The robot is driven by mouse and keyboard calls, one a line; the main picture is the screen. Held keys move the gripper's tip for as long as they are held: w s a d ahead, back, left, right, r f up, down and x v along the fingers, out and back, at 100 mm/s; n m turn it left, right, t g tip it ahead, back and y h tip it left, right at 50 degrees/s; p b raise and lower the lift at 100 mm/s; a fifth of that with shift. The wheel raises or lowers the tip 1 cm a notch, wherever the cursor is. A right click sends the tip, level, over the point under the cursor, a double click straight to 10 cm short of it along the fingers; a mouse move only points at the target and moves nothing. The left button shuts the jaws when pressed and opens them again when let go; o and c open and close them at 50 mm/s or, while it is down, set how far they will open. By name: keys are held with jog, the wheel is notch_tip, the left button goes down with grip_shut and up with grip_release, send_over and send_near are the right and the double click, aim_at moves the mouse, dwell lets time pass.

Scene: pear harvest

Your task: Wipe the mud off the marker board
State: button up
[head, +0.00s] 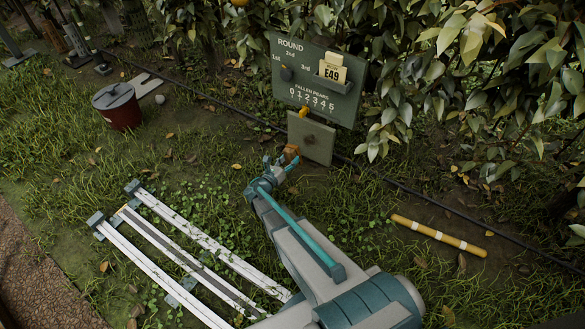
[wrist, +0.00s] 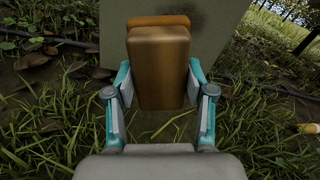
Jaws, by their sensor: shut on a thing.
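The marker board (head: 322,137) is a small pale green-grey panel standing low, under the larger dark green sign. A brown mud smear (head: 309,139) shows on its face in the head view. In the wrist view the board (wrist: 225,60) fills the upper middle, with a dark mud stain (wrist: 196,22) partly hidden behind the held block. My gripper (head: 281,166) is shut on a brown and orange sponge-like block (wrist: 159,70), held upright between its fingers in front of the board. The block (head: 291,151) is near the board's lower left; I cannot tell whether it touches.
The dark green sign (head: 313,103) holds an E49 card (head: 332,68). A red bucket with a grey lid (head: 118,110) stands at left. White rails (head: 170,262) lie at lower left, and a yellow banded pole (head: 438,236) at right. Leafy branches (head: 470,50) crowd the right.

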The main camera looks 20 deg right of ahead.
jog(key=shift+w+d+r+t, duration=0.1)
jog(key=shift+w+t, duration=0.2)
jog(key=shift+t, duration=0.1)
jog(key=shift+b+x, duration=0.35)
jog(key=shift+x, duration=2.5)
jog(key=shift+x, duration=0.9)
jog(key=shift+s+d, duration=0.45)
jog(key=shift+s, duration=0.35)
jog(key=shift+s+d, duration=0.45)
jog(key=shift+s, duration=0.35)
jog(key=shift+s+d, duration=0.6)
jog(key=shift+s, duration=0.3)
jog(key=shift+s+d, duration=0.6)
jog(key=shift+s, duration=0.3)
